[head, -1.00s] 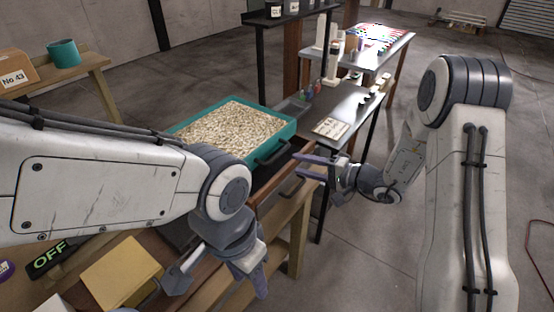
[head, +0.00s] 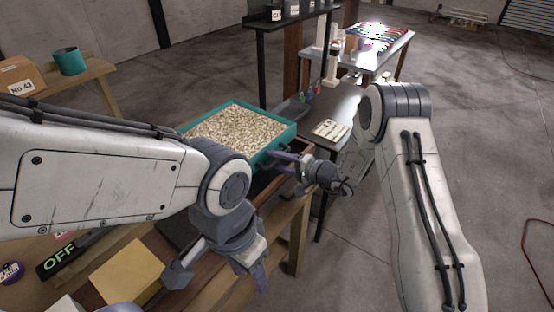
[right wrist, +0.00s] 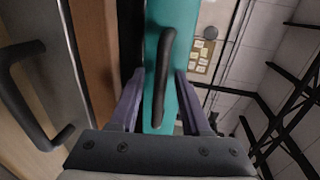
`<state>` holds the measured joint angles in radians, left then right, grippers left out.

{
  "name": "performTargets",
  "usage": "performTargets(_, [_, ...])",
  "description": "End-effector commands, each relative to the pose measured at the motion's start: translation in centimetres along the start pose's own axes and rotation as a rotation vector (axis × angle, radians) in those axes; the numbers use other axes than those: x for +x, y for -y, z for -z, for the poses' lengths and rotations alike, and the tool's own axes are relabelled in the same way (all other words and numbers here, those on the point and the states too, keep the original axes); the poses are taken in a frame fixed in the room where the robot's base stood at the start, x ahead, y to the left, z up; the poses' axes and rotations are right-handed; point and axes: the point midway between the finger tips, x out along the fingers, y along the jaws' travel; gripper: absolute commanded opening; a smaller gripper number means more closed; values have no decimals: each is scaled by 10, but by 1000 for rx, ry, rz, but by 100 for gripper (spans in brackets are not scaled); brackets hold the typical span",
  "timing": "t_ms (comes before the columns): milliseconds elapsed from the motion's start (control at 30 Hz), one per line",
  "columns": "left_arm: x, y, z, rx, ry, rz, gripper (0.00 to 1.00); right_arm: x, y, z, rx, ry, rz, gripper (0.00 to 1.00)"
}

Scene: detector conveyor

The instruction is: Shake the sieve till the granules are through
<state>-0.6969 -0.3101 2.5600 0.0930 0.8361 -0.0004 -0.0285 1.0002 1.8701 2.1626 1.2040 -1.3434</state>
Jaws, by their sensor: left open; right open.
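The sieve is a teal rectangular frame (head: 285,135) full of pale granules (head: 238,128), left of centre in the head view. In the right wrist view its black handle (right wrist: 162,80) stands on the teal wall (right wrist: 182,25). My right gripper (head: 278,162) is open at the sieve's near right side. In the right wrist view its fingers (right wrist: 160,108) lie on either side of the handle, not closed on it. My left gripper (head: 218,278) is open and empty, pointing down above the wooden bench, nearer than the sieve. My left arm covers the sieve's near left part.
A yellow block (head: 127,270) and an OFF-labelled black bar (head: 70,257) lie on the bench near my left gripper. Another black handle (right wrist: 25,100) shows left in the right wrist view.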

Motion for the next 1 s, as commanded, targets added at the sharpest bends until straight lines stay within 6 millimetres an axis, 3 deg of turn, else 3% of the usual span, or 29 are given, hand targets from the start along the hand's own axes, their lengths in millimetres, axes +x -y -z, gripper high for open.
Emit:
performTargets(67, [0,0,0,0,0,0,50,0,0,0,0,0,0,47])
performTargets(100, [0,0,0,0,0,0,50,0,0,0,0,0,0,40])
performTargets(200, [0,0,0,0,0,0,50,0,0,0,0,0,0,1])
performTargets(1000, [0,0,0,0,0,0,50,-1,0,0,0,-1,-1,0])
